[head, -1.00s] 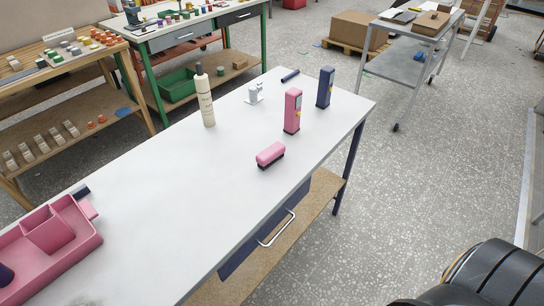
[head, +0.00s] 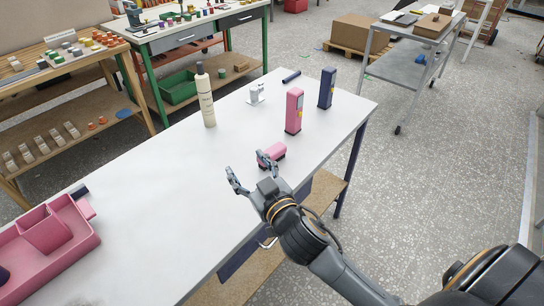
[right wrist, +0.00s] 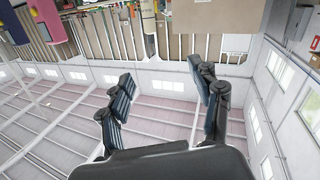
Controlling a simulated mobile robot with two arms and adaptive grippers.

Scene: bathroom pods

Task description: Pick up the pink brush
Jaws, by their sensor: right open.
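The pink brush (head: 279,152), a short pink block with a dark underside, lies on the white tabletop (head: 160,175) near its right edge. My right gripper (head: 248,167) is open, with its fingers apart. In the head view one finger overlaps the brush and hides part of it; I cannot tell whether they touch. In the right wrist view the open gripper (right wrist: 165,78) has nothing between its fingers, and I cannot make out the brush there. My left gripper is not in view.
Behind the brush stand a pink upright box (head: 293,112) and a dark blue one (head: 326,88). A cream bottle (head: 206,102) and small white item (head: 256,94) stand further back. A pink compartment tray (head: 85,240) is at lower left. The table's middle is clear.

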